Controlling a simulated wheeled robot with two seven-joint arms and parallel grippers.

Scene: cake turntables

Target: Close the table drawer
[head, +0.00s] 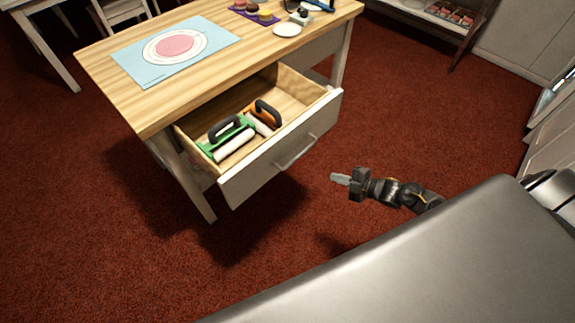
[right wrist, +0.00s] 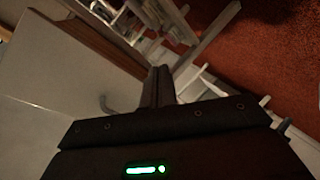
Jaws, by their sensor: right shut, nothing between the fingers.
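The table drawer (head: 283,145) is pulled out from under the wooden table (head: 110,62) in the head view. Its white front with a metal bar handle (head: 295,152) faces the lower right. Inside lie a green tool and an orange tool with black handles, and white rollers (head: 234,146). My right gripper (head: 338,178) is shut and empty, a short way right of and below the handle, apart from the drawer. My left gripper is not in view.
On the tabletop are a blue mat (head: 130,66) with a pink round design, a white plate (head: 287,29) and small cakes on a purple mat (head: 240,11). A shelf (head: 440,18) stands at the back right. Red carpet around the drawer is clear.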

